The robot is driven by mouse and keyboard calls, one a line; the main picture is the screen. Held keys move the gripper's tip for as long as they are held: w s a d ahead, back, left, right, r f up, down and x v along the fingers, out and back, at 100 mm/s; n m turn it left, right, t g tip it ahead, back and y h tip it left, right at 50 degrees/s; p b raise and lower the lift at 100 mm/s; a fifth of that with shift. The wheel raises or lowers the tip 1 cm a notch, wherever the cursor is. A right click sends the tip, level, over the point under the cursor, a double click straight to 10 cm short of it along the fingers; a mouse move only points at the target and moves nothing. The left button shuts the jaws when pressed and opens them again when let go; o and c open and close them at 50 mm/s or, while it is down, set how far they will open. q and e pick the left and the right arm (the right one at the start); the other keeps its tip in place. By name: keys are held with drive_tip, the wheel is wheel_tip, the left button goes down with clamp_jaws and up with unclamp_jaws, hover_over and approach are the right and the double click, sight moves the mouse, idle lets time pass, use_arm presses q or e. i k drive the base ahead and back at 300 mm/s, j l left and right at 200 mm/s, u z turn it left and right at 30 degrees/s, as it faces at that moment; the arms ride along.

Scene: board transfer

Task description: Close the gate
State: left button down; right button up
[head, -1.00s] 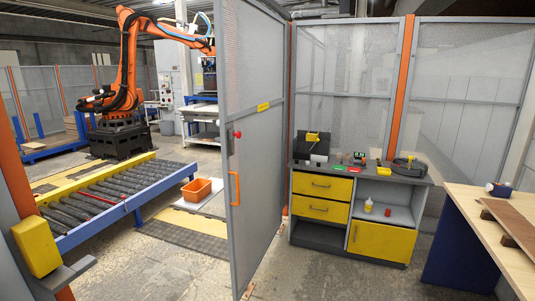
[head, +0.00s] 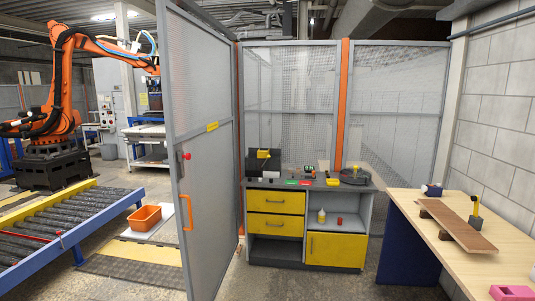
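The gate (head: 207,165) is a grey mesh panel in the left-centre of the head view. It stands swung open, hinged near an orange post by the cabinet, with its free edge towards me. An orange handle (head: 186,212) and a red knob (head: 187,156) sit near that free edge, and a yellow label (head: 212,127) is on the panel. The opening to the left of the gate shows the cell inside. Neither of my grippers is in view.
A roller conveyor (head: 75,225) and an orange bin (head: 145,218) lie beyond the opening, with an orange robot arm (head: 62,80) behind. A grey and yellow cabinet (head: 305,225) stands right of the gate. A wooden table (head: 425,225) holding a brown board (head: 457,224) is at the right. Floor before the cabinet looks clear.

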sight(173, 145)
drive_tip(key=i+l, duration=0.1)
drive_tip(key=i, duration=5)
drive_tip(key=j+u, duration=0.05)
drive_tip(key=j, duration=0.1)
